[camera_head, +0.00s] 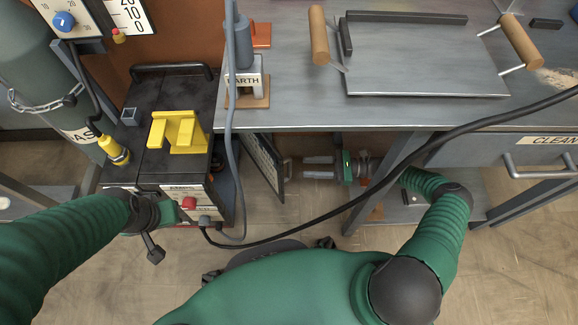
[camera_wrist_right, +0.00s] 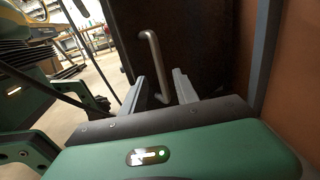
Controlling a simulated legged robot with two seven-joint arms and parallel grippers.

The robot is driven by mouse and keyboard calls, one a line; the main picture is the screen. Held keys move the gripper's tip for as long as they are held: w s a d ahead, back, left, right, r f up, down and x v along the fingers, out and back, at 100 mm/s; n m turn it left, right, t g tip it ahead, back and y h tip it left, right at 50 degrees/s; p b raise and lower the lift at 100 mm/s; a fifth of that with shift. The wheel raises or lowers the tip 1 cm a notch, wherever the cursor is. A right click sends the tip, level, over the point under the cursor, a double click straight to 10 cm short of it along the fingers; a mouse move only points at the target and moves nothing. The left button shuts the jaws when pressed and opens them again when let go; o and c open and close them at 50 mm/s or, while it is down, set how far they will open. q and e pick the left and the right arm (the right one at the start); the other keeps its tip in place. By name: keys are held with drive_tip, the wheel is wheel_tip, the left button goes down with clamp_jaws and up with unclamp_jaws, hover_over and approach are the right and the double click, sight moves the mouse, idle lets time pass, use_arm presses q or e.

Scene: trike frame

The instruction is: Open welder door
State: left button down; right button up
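The welder (camera_head: 180,105) is a black box with a yellow holder on top, at the left in the head view. Its door (camera_head: 264,168) is a dark-edged panel standing at an angle away from the box, with a gap between them. In the right wrist view the door's dark face (camera_wrist_right: 205,40) carries a metal bar handle (camera_wrist_right: 152,58). My right gripper (camera_head: 319,167) is under the table, pointing left at this handle. Its fingers (camera_wrist_right: 160,92) are apart, with the handle's lower end between or just ahead of them. My left wrist (camera_head: 150,212) is by the welder's front; its fingers cannot be made out.
The metal table (camera_head: 290,105) overhangs my right gripper. A black cable (camera_head: 345,205) runs across in front of the door and my right arm. A grey gas cylinder (camera_head: 35,75) stands left of the welder. Bare floor (camera_head: 300,220) shows below the door.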

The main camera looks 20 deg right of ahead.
drive_tip(key=b+x, duration=0.1)
drive_tip(key=x, duration=0.6)
drive_tip(key=shift+a+f+b, duration=0.1)
drive_tip(key=shift+a+b, duration=0.1)
drive_tip(key=shift+b, duration=0.1)
clamp_jaws()
idle(0.9)
